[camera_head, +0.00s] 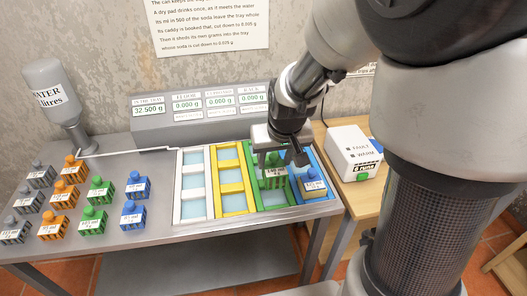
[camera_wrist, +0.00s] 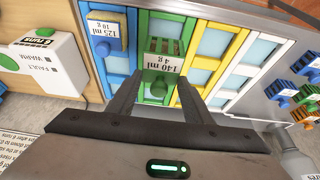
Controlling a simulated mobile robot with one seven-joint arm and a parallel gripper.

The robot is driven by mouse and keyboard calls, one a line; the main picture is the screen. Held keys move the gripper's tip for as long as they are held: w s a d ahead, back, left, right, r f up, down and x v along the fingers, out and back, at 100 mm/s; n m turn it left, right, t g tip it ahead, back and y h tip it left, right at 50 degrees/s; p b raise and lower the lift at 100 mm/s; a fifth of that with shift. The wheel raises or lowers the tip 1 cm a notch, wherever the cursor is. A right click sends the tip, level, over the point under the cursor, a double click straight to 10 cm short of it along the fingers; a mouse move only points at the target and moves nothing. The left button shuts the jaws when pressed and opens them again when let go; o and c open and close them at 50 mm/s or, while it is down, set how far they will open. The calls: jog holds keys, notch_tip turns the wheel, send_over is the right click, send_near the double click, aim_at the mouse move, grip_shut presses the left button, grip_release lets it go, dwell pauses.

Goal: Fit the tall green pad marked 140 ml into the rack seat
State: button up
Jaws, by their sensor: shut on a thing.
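My gripper (camera_head: 272,158) is shut on the green pad (camera_head: 272,178) marked 140 ml, over the green column of the rack (camera_head: 232,187). In the wrist view the green pad (camera_wrist: 164,62) sits between the fingertips of my gripper (camera_wrist: 158,92), its 140 ml, 4 g label facing the camera and its round green knob near the fingers. The pad overlaps the green-framed lane (camera_wrist: 160,27) of the rack. I cannot tell whether it is inside a seat or held just above one. Part of the far green lane is hidden by my gripper in the head view.
A blue pad (camera_head: 313,184) sits in the front of the blue lane, beside the green one. The white and yellow lanes are empty. Grey, orange, green and blue pads stand at left near a water bottle (camera_head: 54,98). A white box (camera_head: 352,153) stands at right.

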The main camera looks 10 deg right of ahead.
aim_at(274, 180)
notch_tip(274, 180, down, 8)
jog(key=shift+r+b, duration=0.15)
jog(key=shift+b, duration=0.5)
jog(key=shift+f, duration=0.2)
jog(key=o, duration=1.3)
